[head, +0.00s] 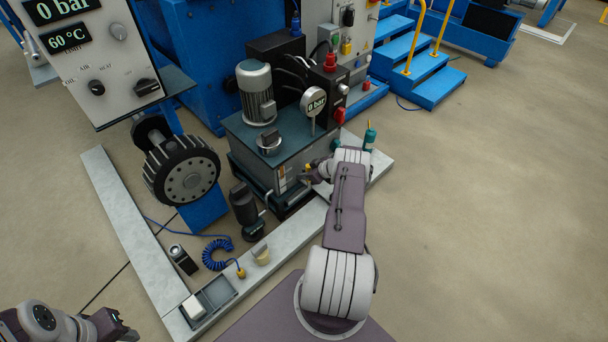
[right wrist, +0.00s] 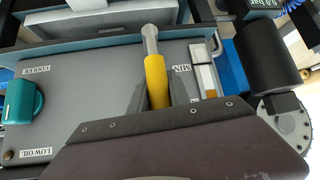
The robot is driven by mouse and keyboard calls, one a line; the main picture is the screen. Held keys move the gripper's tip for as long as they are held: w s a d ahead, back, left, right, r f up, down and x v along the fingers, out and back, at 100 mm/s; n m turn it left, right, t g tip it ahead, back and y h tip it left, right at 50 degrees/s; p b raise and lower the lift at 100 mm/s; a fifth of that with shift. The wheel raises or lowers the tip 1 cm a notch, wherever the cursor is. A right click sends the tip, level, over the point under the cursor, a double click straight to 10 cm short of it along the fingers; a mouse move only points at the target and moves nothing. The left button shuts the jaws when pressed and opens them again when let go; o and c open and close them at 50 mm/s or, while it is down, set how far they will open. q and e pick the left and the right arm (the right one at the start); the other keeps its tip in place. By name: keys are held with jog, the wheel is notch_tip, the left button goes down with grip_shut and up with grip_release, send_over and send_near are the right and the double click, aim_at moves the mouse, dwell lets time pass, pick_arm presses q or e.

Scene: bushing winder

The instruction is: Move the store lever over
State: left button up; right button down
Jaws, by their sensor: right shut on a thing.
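The store lever (right wrist: 157,82) has a yellow grip on a pale metal shaft. In the right wrist view it stands out from a grey panel (right wrist: 85,85) on the tank unit. My right gripper (right wrist: 159,90) is shut on the yellow grip, with a dark finger on each side of it. In the head view my right gripper (head: 312,174) is at the tank's lower right side, and its wrist hides part of the lever. My left gripper (head: 122,328) is at the bottom left edge, away from the unit. Its jaw opening cannot be made out.
The tank unit (head: 240,150) carries a motor (head: 256,90) and a gauge reading 0 bar (head: 313,102). A teal bottle (head: 370,136) stands right of my right wrist. A black wheel (head: 181,170) and a pale floor frame (head: 125,215) lie left. Open floor is on the right.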

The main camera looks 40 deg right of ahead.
jog(key=c, duration=1.2)
grip_release()
jog(key=shift+w+a, duration=0.1)
jog(key=shift+a, duration=0.05)
jog(key=shift+c, duration=0.2)
jog(key=p+v, duration=0.5)
jog(key=v, duration=0.4)
jog(key=shift+p, duration=0.4)
jog(key=shift+f, duration=0.1)
